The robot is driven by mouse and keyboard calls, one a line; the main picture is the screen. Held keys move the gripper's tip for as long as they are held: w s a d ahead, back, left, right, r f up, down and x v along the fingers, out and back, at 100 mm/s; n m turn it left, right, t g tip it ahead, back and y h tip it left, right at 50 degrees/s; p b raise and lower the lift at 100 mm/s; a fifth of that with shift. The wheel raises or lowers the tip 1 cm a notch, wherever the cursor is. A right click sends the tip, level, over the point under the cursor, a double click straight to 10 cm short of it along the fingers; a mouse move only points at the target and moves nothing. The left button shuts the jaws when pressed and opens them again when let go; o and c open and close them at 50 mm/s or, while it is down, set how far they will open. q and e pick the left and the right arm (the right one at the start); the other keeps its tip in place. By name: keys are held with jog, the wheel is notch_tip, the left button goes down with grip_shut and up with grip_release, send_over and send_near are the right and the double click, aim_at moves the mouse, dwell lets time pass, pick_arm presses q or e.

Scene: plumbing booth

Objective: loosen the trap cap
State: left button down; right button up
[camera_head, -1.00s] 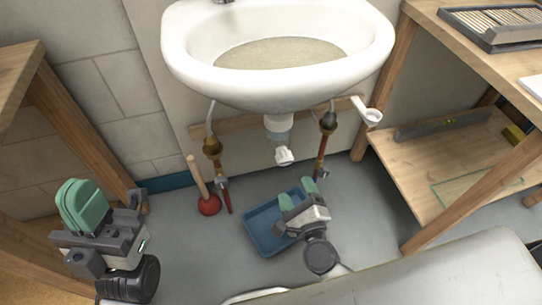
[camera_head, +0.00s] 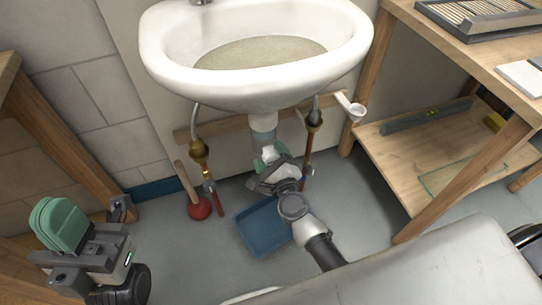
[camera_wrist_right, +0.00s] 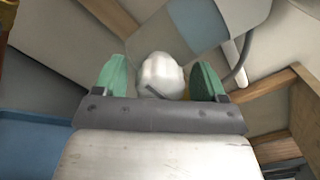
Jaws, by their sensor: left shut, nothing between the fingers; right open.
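The white trap cap (camera_wrist_right: 161,75) is under the sink at the lower end of the trap. In the right wrist view it sits between the two green fingers of my right gripper (camera_wrist_right: 160,80), with a gap on each side. In the head view the cap (camera_head: 270,153) is partly hidden by my right gripper (camera_head: 268,158), which is open just below the drain pipe (camera_head: 263,125). My left gripper (camera_head: 60,222) is shut and empty at the lower left, away from the sink.
A blue tray (camera_head: 262,228) lies on the floor under the sink. A red plunger (camera_head: 199,208) stands left of it. Supply pipes with brass valves (camera_head: 199,150) flank the trap. A wooden workbench (camera_head: 436,150) is at the right.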

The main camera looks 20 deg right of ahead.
jog(key=c, duration=0.9)
